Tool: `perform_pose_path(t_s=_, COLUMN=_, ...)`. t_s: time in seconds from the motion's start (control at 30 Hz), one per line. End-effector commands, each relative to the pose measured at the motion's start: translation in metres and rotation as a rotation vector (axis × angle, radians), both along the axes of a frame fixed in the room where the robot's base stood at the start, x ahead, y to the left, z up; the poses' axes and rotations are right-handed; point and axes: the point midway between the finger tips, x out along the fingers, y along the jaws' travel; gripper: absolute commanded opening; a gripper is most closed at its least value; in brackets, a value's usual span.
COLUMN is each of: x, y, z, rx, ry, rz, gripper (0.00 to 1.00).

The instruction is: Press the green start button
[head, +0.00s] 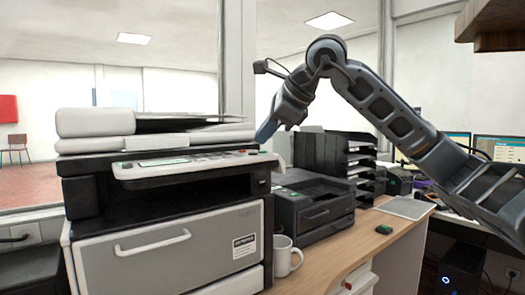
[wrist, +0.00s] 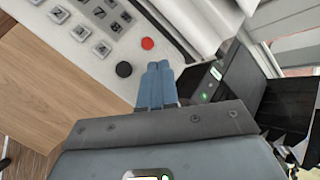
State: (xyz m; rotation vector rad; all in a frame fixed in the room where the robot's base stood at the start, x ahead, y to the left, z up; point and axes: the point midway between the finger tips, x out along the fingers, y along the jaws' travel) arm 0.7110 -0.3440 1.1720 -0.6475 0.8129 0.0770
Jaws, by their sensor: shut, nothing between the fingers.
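The large copier (head: 165,245) stands at the left, with a light control panel (head: 190,167) along its front top edge. In the wrist view the panel (wrist: 85,62) shows grey number keys (wrist: 102,48), a red button (wrist: 147,43) and a black button (wrist: 123,69). I cannot make out the green start button in the wrist view; my fingers cover the panel's edge beside the red and black buttons. My gripper (head: 264,134) is shut and empty, its blue fingers pointing down near the panel's right end. Its fingertips (wrist: 158,66) also show in the wrist view. I cannot tell whether they touch the panel.
A smaller dark printer (head: 312,205) stands right of the copier, with small green lights in the wrist view. A white mug (head: 284,257) stands before it. A black tray stack (head: 340,155) is behind. A small dark item (head: 384,229) lies on the wooden counter (head: 345,250).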

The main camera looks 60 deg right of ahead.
Motion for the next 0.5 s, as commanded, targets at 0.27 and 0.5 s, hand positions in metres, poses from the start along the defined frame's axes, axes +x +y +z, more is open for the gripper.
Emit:
perform_pose_path(t_s=0.27, x=0.0, y=0.0, z=0.002, rx=0.0, ry=0.0, rz=0.0, gripper=0.0)
perform_pose_path(t_s=0.5, x=0.0, y=0.0, z=0.019, rx=0.0, ry=0.001, rz=-0.001, gripper=0.0)
